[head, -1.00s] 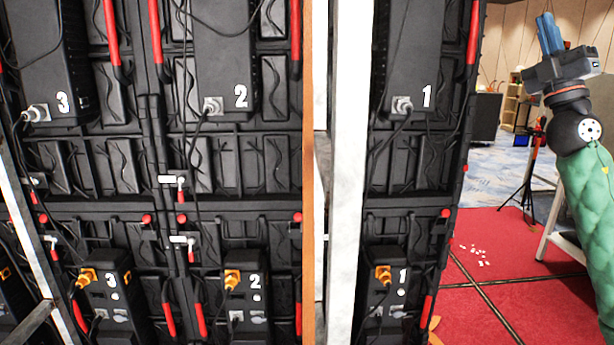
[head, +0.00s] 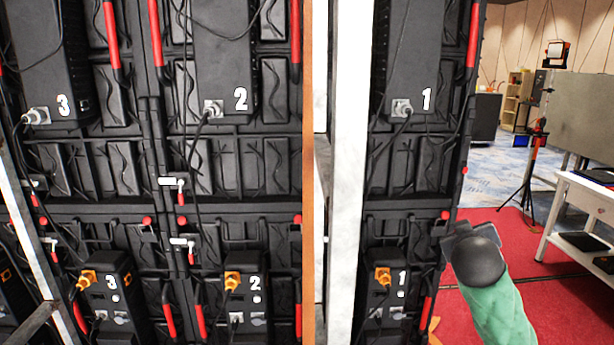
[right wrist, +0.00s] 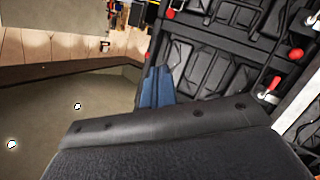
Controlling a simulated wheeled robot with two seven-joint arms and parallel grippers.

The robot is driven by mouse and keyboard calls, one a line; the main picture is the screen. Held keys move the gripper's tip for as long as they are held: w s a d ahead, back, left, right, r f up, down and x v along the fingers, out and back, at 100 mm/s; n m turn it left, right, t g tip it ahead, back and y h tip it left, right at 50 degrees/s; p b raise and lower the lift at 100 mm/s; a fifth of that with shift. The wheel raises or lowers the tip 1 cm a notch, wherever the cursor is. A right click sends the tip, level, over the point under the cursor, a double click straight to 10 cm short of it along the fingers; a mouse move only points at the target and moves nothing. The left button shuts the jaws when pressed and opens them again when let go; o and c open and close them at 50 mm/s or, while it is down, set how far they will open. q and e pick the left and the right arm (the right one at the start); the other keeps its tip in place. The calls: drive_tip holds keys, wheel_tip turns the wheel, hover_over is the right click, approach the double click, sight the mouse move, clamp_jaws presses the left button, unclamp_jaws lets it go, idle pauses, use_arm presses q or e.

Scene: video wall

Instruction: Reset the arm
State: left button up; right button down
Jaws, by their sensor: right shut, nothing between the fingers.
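My right arm (head: 497,305), in a green sleeve, comes into the head view from the lower right. Its dark rounded wrist end (head: 478,262) is beside the right edge of the video wall's back, in front of the red carpet. The fingers are hidden there behind the wrist. In the right wrist view the blue fingers of my right gripper (right wrist: 157,75) are together and empty. They point toward the black panel backs, and I cannot tell the gap to them. My left gripper is not in view.
The black video wall back (head: 240,160) carries numbered boxes, cables and red handles. A white post (head: 347,170) and an orange strip (head: 308,170) stand before it. A white table (head: 585,195) and a tripod (head: 525,180) stand at right. Red carpet (head: 570,305) is clear beside my arm.

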drive_tip(key=s+a+f+n+g+y, duration=0.1)
drive_tip(key=s+a+f+g+y, duration=0.1)
drive_tip(key=s+a+f, duration=0.45)
drive_tip(key=s+a+f+g+y, duration=0.2)
drive_tip(key=s+a+f, duration=0.1)
drive_tip(key=f, duration=0.7)
drive_tip(key=s+a+f+n+g+y, duration=0.1)
drive_tip(key=s+a+f+g+y, duration=0.1)
drive_tip(key=s+a+f, duration=0.5)
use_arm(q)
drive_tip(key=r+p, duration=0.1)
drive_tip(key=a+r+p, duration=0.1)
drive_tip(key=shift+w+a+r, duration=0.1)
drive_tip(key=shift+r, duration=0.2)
use_arm(e)
drive_tip(key=s+a+f+g+y, duration=0.1)
drive_tip(key=s+a+f+g, duration=0.2)
drive_tip(key=s+f, duration=0.6)
drive_tip(key=s+a+f+m+g, duration=0.1)
drive_tip(key=s+a+f+g, duration=0.2)
drive_tip(key=s+f, duration=0.7)
drive_tip(key=s, duration=0.6)
drive_tip(key=shift+f+y, duration=0.3)
drive_tip(key=shift+y, duration=0.1)
drive_tip(key=shift+s, duration=0.1)
